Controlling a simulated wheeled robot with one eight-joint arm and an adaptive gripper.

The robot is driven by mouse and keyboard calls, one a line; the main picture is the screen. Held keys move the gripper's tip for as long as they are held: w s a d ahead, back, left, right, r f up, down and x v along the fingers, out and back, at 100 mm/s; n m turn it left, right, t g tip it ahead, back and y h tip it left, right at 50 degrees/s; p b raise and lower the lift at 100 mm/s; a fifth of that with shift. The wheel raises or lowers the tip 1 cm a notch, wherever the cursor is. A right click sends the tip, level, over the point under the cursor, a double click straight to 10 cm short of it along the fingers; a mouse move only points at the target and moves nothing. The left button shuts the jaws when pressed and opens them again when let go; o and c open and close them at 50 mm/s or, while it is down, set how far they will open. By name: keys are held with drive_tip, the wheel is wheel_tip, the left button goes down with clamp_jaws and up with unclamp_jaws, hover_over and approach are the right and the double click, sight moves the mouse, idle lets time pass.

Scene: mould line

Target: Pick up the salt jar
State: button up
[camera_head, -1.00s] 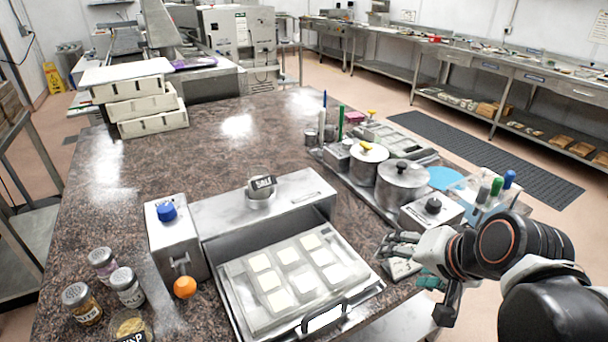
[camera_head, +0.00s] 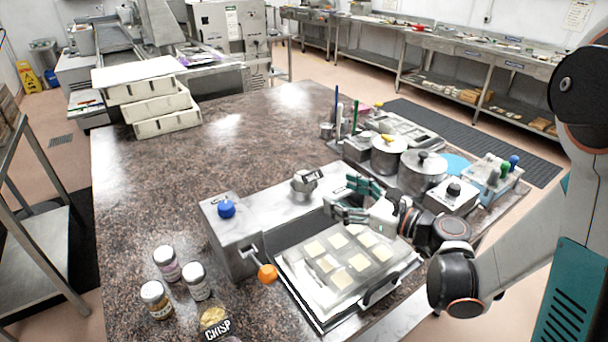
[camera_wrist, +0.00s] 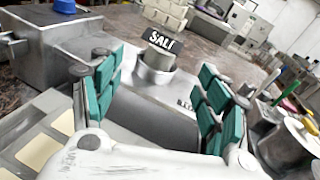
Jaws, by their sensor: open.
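The salt jar (camera_head: 304,181) is a small metal cup on top of the long metal housing (camera_head: 270,208) behind the mould tray. In the wrist view, the salt jar (camera_wrist: 152,74) stands upright with a black tag reading SALT. My gripper (camera_head: 345,202) is just right of the jar, above the housing. In the wrist view, my gripper's (camera_wrist: 163,85) green-padded fingers are spread wide and empty. The jar shows beyond the gap between them, apart from both pads.
The mould tray (camera_head: 345,292) with pale squares lies in front. A blue-knobbed metal box (camera_head: 232,240) with an orange ball lever (camera_head: 267,273) stands left. Several spice jars (camera_head: 195,283) are at front left. Lidded pots (camera_head: 421,176) stand right.

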sight(303, 171)
drive_tip(key=shift+m+t+y, duration=0.3)
drive_tip(key=shift+m+y, duration=0.1)
drive_tip(key=shift+m, duration=0.4)
drive_tip(key=b+x, duration=0.1)
drive_tip(key=x, duration=0.6)
drive_tip(key=b+x, duration=0.1)
drive_tip(key=x, duration=0.5)
drive_tip(key=shift+w, duration=0.5)
drive_tip(key=shift+r, duration=0.1)
drive_tip(key=shift+c, duration=0.5)
drive_tip(key=c, duration=1.1)
